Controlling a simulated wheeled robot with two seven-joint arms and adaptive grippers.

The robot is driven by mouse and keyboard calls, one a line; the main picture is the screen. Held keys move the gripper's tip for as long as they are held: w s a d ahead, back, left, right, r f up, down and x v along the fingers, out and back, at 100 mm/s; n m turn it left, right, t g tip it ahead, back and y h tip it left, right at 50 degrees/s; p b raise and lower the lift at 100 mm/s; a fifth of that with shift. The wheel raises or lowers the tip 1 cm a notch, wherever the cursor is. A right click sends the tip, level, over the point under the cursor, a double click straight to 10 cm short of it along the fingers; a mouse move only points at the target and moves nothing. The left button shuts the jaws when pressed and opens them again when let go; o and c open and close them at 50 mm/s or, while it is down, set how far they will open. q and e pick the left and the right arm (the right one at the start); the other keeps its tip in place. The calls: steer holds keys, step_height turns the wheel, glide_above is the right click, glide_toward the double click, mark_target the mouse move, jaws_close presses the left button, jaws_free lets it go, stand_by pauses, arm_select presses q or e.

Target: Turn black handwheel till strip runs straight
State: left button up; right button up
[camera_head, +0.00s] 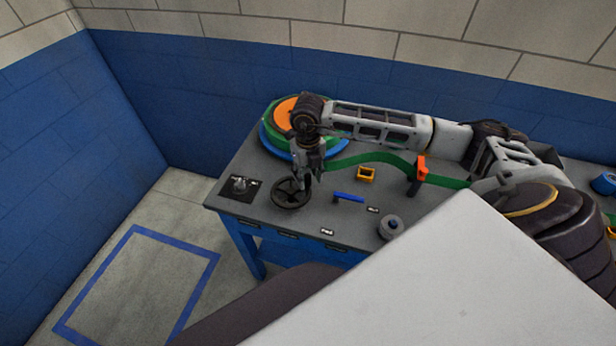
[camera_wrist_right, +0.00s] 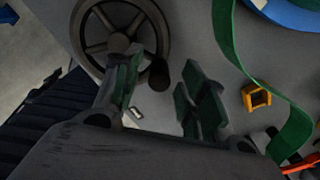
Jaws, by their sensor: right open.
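The black handwheel (camera_head: 291,193) lies on the grey table top near its left front corner. In the right wrist view the handwheel (camera_wrist_right: 81,30) shows its spokes and rim, with a dark knob (camera_wrist_right: 159,73) standing on the rim. My right gripper (camera_head: 308,184) points down over the handwheel's right side. In the wrist view its fingers (camera_wrist_right: 158,88) are open, with the knob seen between them; whether they touch it I cannot tell. The green strip (camera_head: 375,158) runs in a curve from the reel behind my arm to the right. My left gripper is not in view.
A yellow block (camera_head: 366,174), a blue handle (camera_head: 348,198) and a grey round knob (camera_head: 390,226) are on the table right of the wheel. An orange post (camera_head: 420,170) stands by the strip. A small switch panel (camera_head: 239,188) is at the left.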

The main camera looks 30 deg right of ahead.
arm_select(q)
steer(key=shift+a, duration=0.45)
arm_select(e)
steer(key=shift+f, duration=0.65)
jaws_close()
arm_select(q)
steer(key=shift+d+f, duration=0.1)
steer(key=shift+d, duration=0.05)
arm_select(e)
steer(key=shift+s+a+m, duration=0.1)
steer(key=shift+m, duration=0.2)
